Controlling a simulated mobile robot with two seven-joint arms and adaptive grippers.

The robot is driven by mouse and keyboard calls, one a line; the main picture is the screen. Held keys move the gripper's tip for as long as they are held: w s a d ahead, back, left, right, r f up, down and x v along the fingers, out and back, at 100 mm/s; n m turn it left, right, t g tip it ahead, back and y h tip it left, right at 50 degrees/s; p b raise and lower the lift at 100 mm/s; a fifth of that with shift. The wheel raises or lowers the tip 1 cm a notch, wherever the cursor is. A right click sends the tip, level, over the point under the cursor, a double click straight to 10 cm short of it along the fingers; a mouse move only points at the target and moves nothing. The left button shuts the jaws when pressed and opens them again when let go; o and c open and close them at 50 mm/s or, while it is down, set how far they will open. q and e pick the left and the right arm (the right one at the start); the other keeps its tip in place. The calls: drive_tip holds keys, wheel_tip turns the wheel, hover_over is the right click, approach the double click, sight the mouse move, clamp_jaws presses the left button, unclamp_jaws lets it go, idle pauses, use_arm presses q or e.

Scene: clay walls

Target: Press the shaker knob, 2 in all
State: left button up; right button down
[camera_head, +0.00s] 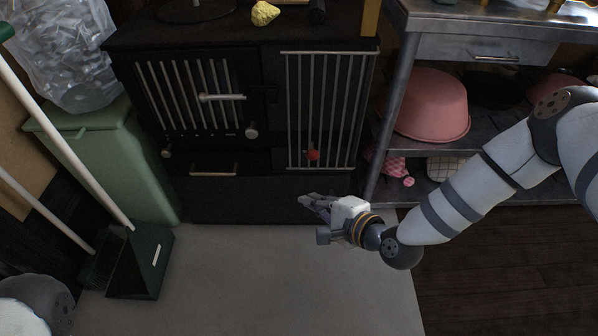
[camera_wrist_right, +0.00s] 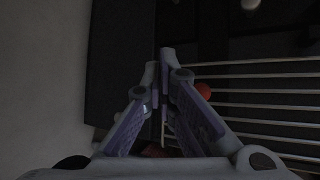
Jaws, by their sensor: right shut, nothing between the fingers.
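A small red knob (camera_head: 313,154) sits low on the right part of the black stove front, at the white vertical bars. I take it as the shaker knob. In the right wrist view it is a red spot (camera_wrist_right: 204,90) just right of the fingers, partly hidden by one finger. My right gripper (camera_head: 303,201) is shut and empty, below and slightly left of the knob in the head view, apart from it. Its fingertips show close together in the wrist view (camera_wrist_right: 166,56). My left gripper is out of view.
The black stove (camera_head: 240,197) has pale round knobs and a handle on its left door. A metal shelf (camera_head: 489,130) with a pink basin (camera_head: 431,105) stands right. A green bin (camera_head: 105,165) and dustpan (camera_head: 140,264) stand left. The pale floor slab (camera_head: 250,280) in front is clear.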

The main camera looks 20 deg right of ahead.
sight(312, 148)
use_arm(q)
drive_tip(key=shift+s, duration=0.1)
use_arm(e)
drive_tip(key=shift+w+r, duration=0.15)
drive_tip(key=shift+w, duration=0.25)
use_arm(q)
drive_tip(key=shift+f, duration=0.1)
use_arm(e)
drive_tip(key=shift+d, duration=0.1)
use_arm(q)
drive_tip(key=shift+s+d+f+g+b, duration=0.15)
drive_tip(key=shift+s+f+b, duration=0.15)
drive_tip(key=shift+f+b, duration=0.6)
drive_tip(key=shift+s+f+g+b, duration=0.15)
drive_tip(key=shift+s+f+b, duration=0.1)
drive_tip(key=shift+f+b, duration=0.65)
use_arm(e)
drive_tip(key=w+d, duration=0.2)
drive_tip(key=w, duration=0.6)
drive_tip(key=shift+w+d, duration=0.15)
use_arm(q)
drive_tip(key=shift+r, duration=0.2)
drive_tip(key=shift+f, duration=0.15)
use_arm(e)
drive_tip(key=shift+w, duration=0.15)
